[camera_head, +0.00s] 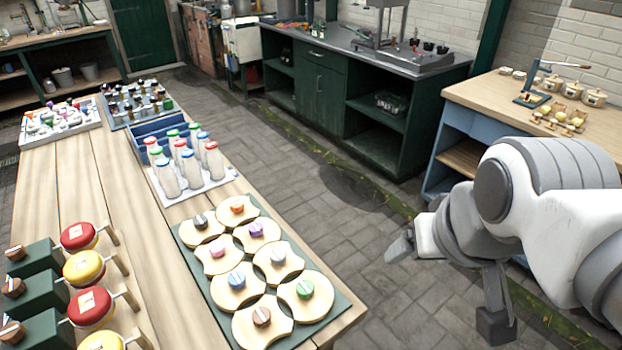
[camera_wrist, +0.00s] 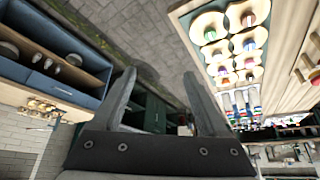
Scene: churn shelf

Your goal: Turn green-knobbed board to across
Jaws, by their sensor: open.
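The green-knobbed board (camera_head: 319,309) is a pale, rounded wooden piece at the near right corner of a dark green mat (camera_head: 190,240) on the wooden table. Its green knob (camera_head: 305,287) stands on top. The way the board is turned is hard to read. It also seems to show at the top of the wrist view (camera_wrist: 207,22). My gripper (camera_head: 447,285) is open and empty, over the floor to the right of the table, apart from the board. In the wrist view my gripper's two fingers (camera_wrist: 160,95) are spread, with nothing between them.
Several similar boards with other knob colours crowd the mat around the green one. A bottle rack (camera_head: 210,187) stands behind them. Red and yellow round pieces on green blocks (camera_head: 35,299) stand at left. The stone floor (camera_head: 350,230) right of the table is clear.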

